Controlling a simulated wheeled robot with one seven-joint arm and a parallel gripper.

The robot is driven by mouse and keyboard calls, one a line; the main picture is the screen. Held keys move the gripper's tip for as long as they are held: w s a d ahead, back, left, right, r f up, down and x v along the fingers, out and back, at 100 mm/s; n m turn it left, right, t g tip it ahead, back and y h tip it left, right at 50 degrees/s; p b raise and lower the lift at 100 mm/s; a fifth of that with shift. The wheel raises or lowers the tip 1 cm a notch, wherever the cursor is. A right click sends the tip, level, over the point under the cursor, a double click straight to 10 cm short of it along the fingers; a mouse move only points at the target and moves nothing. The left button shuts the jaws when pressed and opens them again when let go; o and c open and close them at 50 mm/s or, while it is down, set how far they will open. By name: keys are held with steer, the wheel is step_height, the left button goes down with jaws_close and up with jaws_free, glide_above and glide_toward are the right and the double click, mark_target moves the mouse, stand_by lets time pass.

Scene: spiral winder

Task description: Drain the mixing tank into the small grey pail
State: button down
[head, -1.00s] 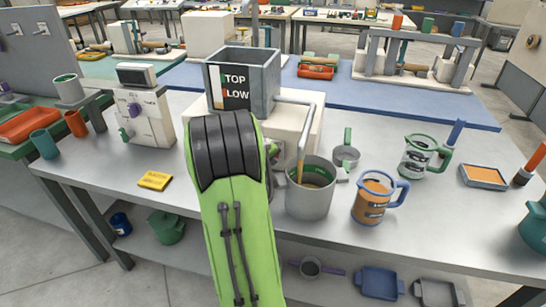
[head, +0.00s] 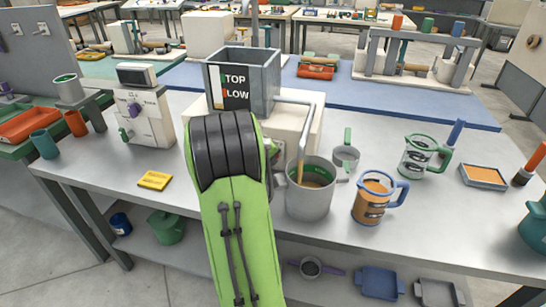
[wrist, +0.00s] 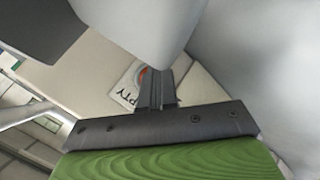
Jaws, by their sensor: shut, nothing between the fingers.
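The mixing tank (head: 262,82) is a grey open-topped box with a level label on its front, standing on a cream base. A bent grey pipe (head: 312,112) runs from it, and a thin brownish-orange stream falls into the grey pail (head: 308,203). The pail stands upright on the bench under the spout, with brownish liquid inside. My gripper (wrist: 157,88) is shut and empty in the wrist view, in front of a white label (wrist: 130,82) reading "PTY" with some red. In the head view my green arm hides the gripper and most of the tank's base front.
A yellow block (head: 154,180) lies left. Bare bench lies between it and my arm.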

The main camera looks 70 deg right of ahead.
steer(key=shift+a, duration=0.1)
steer(key=shift+s+a+b, duration=0.15)
steer(key=shift+a+b, duration=0.2)
steer(key=shift+a, duration=0.4)
steer(key=shift+a, duration=0.4)
steer(key=shift+s+a+b, duration=0.2)
steer(key=shift+a+b, duration=0.1)
steer(key=shift+a, duration=0.75)
steer(key=shift+s+a+b, duration=0.2)
steer(key=shift+a+b, duration=0.1)
steer(key=shift+a, duration=0.7)
